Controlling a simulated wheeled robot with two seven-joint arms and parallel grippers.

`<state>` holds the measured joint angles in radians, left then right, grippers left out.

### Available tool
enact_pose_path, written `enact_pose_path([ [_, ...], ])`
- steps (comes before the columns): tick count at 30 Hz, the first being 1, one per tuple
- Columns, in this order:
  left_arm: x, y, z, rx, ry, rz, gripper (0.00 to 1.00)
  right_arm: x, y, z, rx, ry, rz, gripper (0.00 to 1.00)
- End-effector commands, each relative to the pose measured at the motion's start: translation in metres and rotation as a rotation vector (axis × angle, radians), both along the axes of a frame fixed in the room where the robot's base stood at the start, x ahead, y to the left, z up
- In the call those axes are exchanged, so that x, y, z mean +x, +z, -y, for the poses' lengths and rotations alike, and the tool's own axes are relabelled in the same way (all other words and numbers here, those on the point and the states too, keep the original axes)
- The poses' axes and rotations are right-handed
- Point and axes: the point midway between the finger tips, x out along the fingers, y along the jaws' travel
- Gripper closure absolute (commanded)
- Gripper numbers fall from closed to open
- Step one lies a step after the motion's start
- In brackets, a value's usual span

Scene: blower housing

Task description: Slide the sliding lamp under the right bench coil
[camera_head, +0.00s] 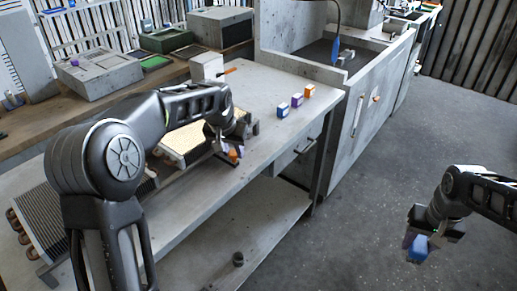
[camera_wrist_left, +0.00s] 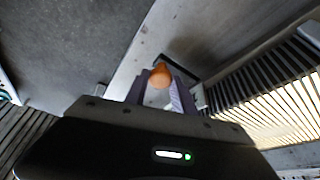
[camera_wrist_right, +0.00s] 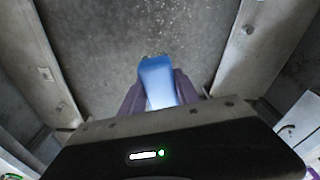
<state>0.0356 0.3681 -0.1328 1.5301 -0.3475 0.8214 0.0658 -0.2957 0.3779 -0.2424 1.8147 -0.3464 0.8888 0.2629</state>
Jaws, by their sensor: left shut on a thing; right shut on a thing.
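My left gripper (camera_head: 229,151) is shut on an orange knob (camera_wrist_left: 160,76) at the front edge of the bench (camera_head: 258,152). The knob appears to be the sliding lamp's handle; the lamp body is hidden. The right bench coil (camera_head: 185,143) is finned, with bright yellowish light showing between its fins, partly behind my left arm. It also shows in the left wrist view (camera_wrist_left: 272,105), right of the knob. The left bench coil (camera_head: 45,222) is unlit, with copper bends at its end. My right gripper (camera_head: 416,245) is shut on a blue object (camera_wrist_right: 158,82) above the floor, away from the bench.
Small blue (camera_head: 282,110), purple (camera_head: 297,100) and orange (camera_head: 309,90) blocks stand on the bench's right part. A white box (camera_head: 206,66) stands at the back. A lower shelf (camera_head: 225,232) lies under the bench. The floor (camera_head: 380,190) between bench and right arm is clear.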

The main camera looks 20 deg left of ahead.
Motion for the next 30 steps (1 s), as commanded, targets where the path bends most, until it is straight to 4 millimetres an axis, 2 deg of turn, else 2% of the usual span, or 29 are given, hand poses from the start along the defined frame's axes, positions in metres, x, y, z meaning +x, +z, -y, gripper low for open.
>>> enact_pose_path([
  [2, 0.004, 0.004, 0.002, -0.002, -0.002, 0.016, 1.0, 0.0, 0.0, 0.0, 0.0, 0.0, 0.0, 1.0],
  [3, 0.004, 0.004, 0.002, -0.002, -0.002, 0.016, 0.69, 0.0, 0.0, 0.0, 0.0, 0.0, 0.0, 1.0],
  [6, 0.004, 0.004, 0.002, -0.002, -0.002, 0.015, 0.62, 0.0, 0.0, 0.0, 0.0, 0.0, 0.0, 1.0],
  [14, 0.002, 0.003, 0.001, -0.001, -0.001, 0.01, 0.62, 0.0, 0.0, 0.0, 0.0, 0.0, 0.001, 1.0],
  [19, -0.001, 0.013, 0.002, 0.0, -0.002, 0.01, 0.62, 0.0, -0.001, 0.0, 0.0, 0.0, 0.0, 1.0],
  [23, -0.009, 0.031, 0.003, -0.001, -0.001, 0.013, 0.62, 0.0, -0.003, 0.0, 0.0, 0.0, 0.0, 1.0],
  [30, -0.027, 0.077, 0.005, -0.001, -0.002, 0.014, 0.62, 0.0, -0.006, 0.0, 0.0, 0.0, 0.001, 1.0],
])
